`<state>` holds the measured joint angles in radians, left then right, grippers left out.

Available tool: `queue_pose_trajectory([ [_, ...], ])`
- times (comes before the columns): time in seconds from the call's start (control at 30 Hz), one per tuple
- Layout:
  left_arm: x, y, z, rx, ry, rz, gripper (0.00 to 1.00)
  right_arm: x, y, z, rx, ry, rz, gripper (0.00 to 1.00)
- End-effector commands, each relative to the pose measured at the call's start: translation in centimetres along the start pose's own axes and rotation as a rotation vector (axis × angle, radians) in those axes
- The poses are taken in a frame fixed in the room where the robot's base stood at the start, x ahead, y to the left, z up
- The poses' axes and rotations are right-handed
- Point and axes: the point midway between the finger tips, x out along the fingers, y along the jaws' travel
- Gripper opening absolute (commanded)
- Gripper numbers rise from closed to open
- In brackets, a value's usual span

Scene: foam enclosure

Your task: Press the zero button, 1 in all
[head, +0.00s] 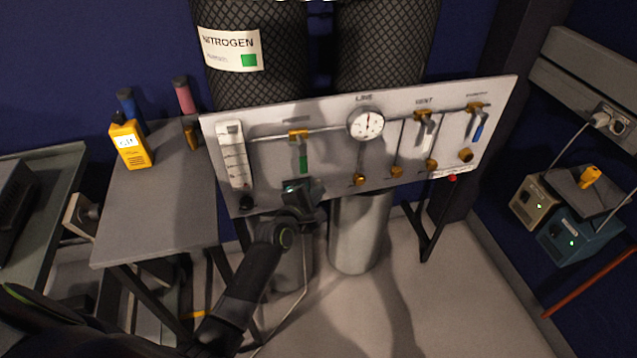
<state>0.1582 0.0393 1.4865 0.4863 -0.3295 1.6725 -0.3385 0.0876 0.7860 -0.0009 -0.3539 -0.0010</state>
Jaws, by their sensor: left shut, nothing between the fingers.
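No button marked zero is legible in the head view. A yellow handheld meter (130,144) with a small light display stands on the grey side table; its buttons are too small to make out. A grey panel (330,165) carries a round white dial gauge (367,124), a flow tube (235,155) and several brass valves. My left gripper (293,188) is shut and empty, in front of the panel's lower part, just below the green-handled valve (303,163). It overlaps the panel in the picture; I cannot tell whether it touches. My right gripper is out of view.
The grey side table (160,215) has a clear front half; blue and pink-topped bottles (184,97) stand near its back. Nitrogen cylinders (250,55) stand behind the panel. A metal cylinder (358,232) stands below it. Two boxes (570,230) are at right.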

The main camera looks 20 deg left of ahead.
Motion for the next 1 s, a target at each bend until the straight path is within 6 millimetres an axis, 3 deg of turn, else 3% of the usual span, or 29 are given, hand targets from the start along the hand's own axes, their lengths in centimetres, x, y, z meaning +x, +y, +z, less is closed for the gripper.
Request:
queue_pose_trajectory([
  [1.0, 0.58, 0.38, -0.44, 0.001, 0.000, -0.001, 0.00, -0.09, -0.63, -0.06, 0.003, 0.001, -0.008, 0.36],
])
